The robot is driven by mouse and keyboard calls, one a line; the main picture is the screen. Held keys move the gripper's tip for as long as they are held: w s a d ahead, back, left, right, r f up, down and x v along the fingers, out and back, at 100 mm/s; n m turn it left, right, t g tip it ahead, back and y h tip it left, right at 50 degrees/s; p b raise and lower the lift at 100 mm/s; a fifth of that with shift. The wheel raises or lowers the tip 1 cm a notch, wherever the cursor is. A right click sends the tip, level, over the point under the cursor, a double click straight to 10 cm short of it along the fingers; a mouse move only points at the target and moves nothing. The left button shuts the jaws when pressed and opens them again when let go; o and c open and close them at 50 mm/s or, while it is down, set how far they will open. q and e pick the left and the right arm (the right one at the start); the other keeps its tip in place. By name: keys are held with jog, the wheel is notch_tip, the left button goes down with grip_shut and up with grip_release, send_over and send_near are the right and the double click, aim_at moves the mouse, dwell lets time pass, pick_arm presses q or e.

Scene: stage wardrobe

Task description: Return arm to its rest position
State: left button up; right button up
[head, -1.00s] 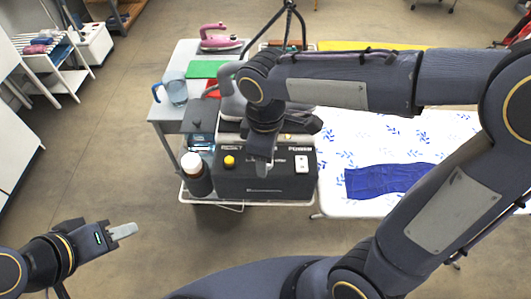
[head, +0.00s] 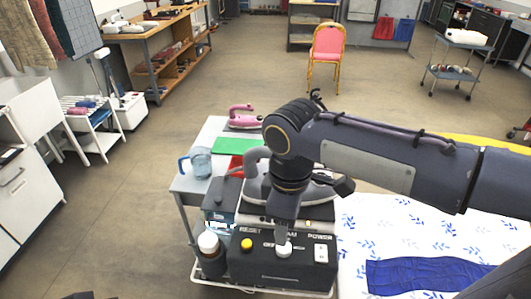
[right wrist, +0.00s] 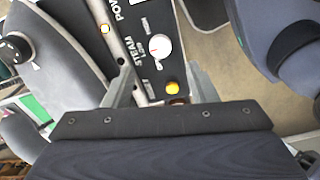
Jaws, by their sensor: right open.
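My right gripper (head: 282,232) hangs over the front of the black steam station (head: 300,270), its arm reaching in from the right. In the right wrist view the gripper (right wrist: 160,78) is open, with its two fingers apart and nothing held between them. The station's white dial (right wrist: 161,47) lies beyond the fingertips, apart from them as far as I can tell. A yellow button (head: 246,245) and a white power switch (head: 321,253) sit on the same panel. Only a dark sliver shows at the bottom left of the head view, and my left gripper's fingers are out of frame.
A blue-handled jug (head: 200,162) and pink iron (head: 242,117) are on the table behind. At right, blue cloth (head: 420,274) lies on a patterned ironing board (head: 400,228). The floor at left is clear.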

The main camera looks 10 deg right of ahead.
jog(key=shift+d, duration=0.1)
jog(key=s+d+m, duration=0.1)
jog(key=d+m, duration=0.1)
jog(key=s+d+f+m+t+y, duration=0.1)
jog(key=s+d+m, duration=0.1)
jog(key=d, duration=0.1)
jog(key=s+d+m+y, duration=0.1)
jog(key=s+d+m, duration=0.1)
jog(key=shift+s+d+f+t, duration=0.1)
jog(key=shift+d+f+t, duration=0.1)
jog(key=shift+f+t, duration=0.2)
jog(key=s+d+f+m+t+y, duration=0.1)
jog(key=s+d+f+m+t, duration=0.2)
jog(key=s+m, duration=0.3)
jog(key=shift+f+m+t+y, duration=0.4)
jog(key=shift+f+m, duration=0.2)
jog(key=shift+m, duration=0.6)
